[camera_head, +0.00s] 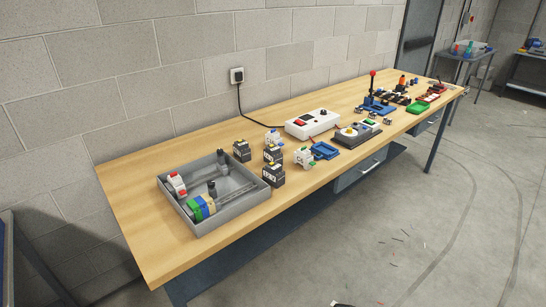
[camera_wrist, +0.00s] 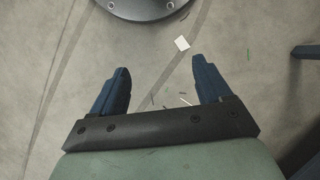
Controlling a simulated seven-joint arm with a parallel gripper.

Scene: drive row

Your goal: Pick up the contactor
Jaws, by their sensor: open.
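No part is labelled clearly enough to single out the contactor. Likely candidates are three dark block-shaped modules with pale fronts on the wooden bench: one at the back left (camera_head: 241,151), one in the middle (camera_head: 272,154) and one at the front (camera_head: 271,175). Two white modules stand near them, one behind (camera_head: 273,139) and one to the right (camera_head: 304,158). My gripper (camera_wrist: 160,64) shows in the wrist view with its two dark blue fingers wide apart and nothing between them. It is over the concrete floor, away from the bench top.
A grey tray (camera_head: 232,212) with several parts sits at the bench's left end. A white box (camera_head: 313,123) with a cable, a blue tray (camera_head: 325,151) and a grey device (camera_head: 356,134) stand right of the modules. The bench's front left strip is clear. A round dark base (camera_wrist: 142,8) stands on the floor.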

